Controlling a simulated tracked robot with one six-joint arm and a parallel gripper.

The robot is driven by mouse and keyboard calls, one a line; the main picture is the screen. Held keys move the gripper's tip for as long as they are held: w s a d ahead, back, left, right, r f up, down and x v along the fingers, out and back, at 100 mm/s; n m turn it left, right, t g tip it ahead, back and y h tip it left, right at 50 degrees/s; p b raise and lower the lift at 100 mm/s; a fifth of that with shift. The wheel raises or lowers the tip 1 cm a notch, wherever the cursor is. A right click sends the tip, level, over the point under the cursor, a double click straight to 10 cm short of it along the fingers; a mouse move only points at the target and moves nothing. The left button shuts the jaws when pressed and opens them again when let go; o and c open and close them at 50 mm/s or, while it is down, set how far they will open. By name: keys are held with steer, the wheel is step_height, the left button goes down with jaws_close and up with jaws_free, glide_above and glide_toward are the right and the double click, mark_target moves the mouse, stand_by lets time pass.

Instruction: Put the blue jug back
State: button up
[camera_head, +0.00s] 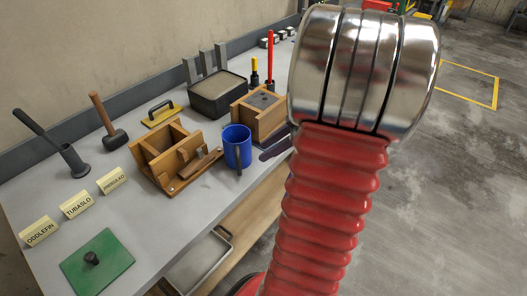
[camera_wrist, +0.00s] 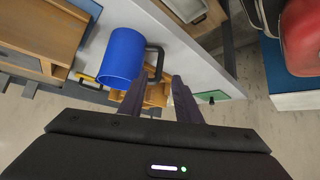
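The blue jug (camera_head: 237,145) stands upright on the grey workbench (camera_head: 160,225), near its front edge and just right of a wooden mould. Its dark handle faces the front edge. In the wrist view the blue jug (camera_wrist: 121,58) is just ahead and left of my fingers, its dark handle near the fingertips. My gripper (camera_wrist: 158,82) is open, with a gap between its two dark fingers. In the head view its dark end (camera_head: 275,150) shows just right of the jug; the rest is hidden behind my arm. I cannot tell whether a finger touches the handle.
A wooden mould (camera_head: 170,150) and a wooden box (camera_head: 258,118) flank the jug closely. A black container (camera_head: 217,95) stands behind. A mallet (camera_head: 108,120), name cards (camera_head: 75,204) and a green plate (camera_head: 97,262) are at left. A metal tray (camera_head: 200,265) sits on the lower shelf.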

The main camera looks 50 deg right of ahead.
stand_by(0.7)
steer(key=s+a+r+m+h, duration=0.1)
steer(key=a+r+m+h, duration=0.1)
steer(key=a, duration=1.4)
steer(key=s+a+r+m+g+h, duration=0.1)
steer(key=a+r+m+h, duration=0.2)
steer(key=a, duration=1.2)
steer(key=shift+s+a+r+m+g, duration=0.2)
steer(key=shift+a+r+m+g, duration=0.15)
steer(key=shift+r+m, duration=1.2)
steer(key=shift+r+n, duration=0.2)
steer(key=shift+n, duration=0.05)
